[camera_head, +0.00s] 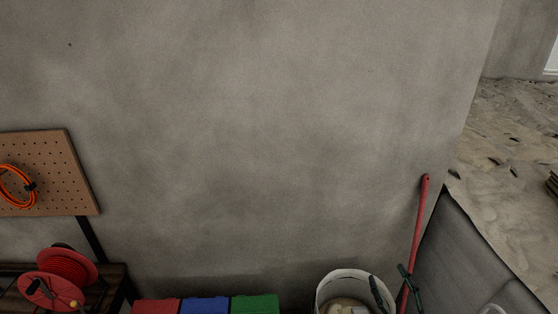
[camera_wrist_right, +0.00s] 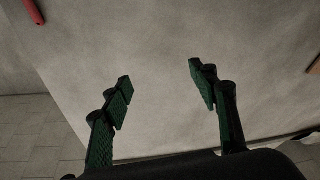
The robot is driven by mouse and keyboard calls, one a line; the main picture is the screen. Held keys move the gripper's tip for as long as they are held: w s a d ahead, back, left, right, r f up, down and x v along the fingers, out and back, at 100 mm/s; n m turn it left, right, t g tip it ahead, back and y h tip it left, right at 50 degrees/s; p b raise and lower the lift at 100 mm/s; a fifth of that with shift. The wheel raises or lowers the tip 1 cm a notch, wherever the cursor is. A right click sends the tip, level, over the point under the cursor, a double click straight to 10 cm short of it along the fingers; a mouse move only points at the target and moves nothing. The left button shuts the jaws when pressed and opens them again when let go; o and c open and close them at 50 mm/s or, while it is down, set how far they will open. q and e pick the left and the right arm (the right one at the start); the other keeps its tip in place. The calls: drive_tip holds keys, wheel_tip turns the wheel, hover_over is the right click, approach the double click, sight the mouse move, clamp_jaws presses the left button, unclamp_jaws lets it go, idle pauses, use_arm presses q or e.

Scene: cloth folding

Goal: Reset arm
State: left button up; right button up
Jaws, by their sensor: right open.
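My right gripper (camera_head: 394,286) shows at the bottom right of the head view, its two dark green fingers spread apart. In the right wrist view the same gripper (camera_wrist_right: 160,73) is open with nothing between its fingers, facing a grey surface. My left gripper is in neither view. No cloth shows in either view.
A red pole (camera_head: 420,215) stands against the grey wall (camera_head: 260,130), beside the right gripper in the picture. A white bucket (camera_head: 322,292) is at the bottom. Red, blue and green boxes (camera_head: 205,305) lie left of it. A pegboard (camera_head: 65,170) and red reel (camera_head: 68,268) are far left.

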drive_tip(key=s+d+f+m+h, duration=0.2)
drive_tip(key=d+f+m+h, duration=0.1)
drive_tip(key=d+m+h, duration=0.55)
drive_tip(key=s+d+f+m+g+h, duration=0.1)
drive_tip(key=s+d+f+g+h, duration=0.1)
drive_tip(key=s+d+f+g, duration=0.35)
drive_tip(key=s+d+f+m+g+h, duration=0.1)
drive_tip(key=s+d+f+g, duration=0.15)
drive_tip(key=f, duration=0.65)
drive_tip(key=s+a+f+n+g+y, duration=0.2)
drive_tip(key=s+a+f+g+y, duration=0.15)
drive_tip(key=s+a+f, duration=0.4)
drive_tip(key=s+a+f+n+g+y, duration=0.2)
drive_tip(key=s+a+f+g, duration=0.25)
drive_tip(key=s+f, duration=0.5)
wheel_tip(320, 180, down, 29)
drive_tip(key=s+g, duration=0.2)
use_arm(q)
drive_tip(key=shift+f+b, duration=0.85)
drive_tip(key=shift+b, duration=0.05)
use_arm(e)
drive_tip(key=s+a+f+n+g, duration=0.1)
drive_tip(key=s+f, duration=1.8)
drive_tip(key=f, duration=0.1)
drive_tip(key=shift+s, duration=0.3)
drive_tip(key=shift+c, duration=0.2)
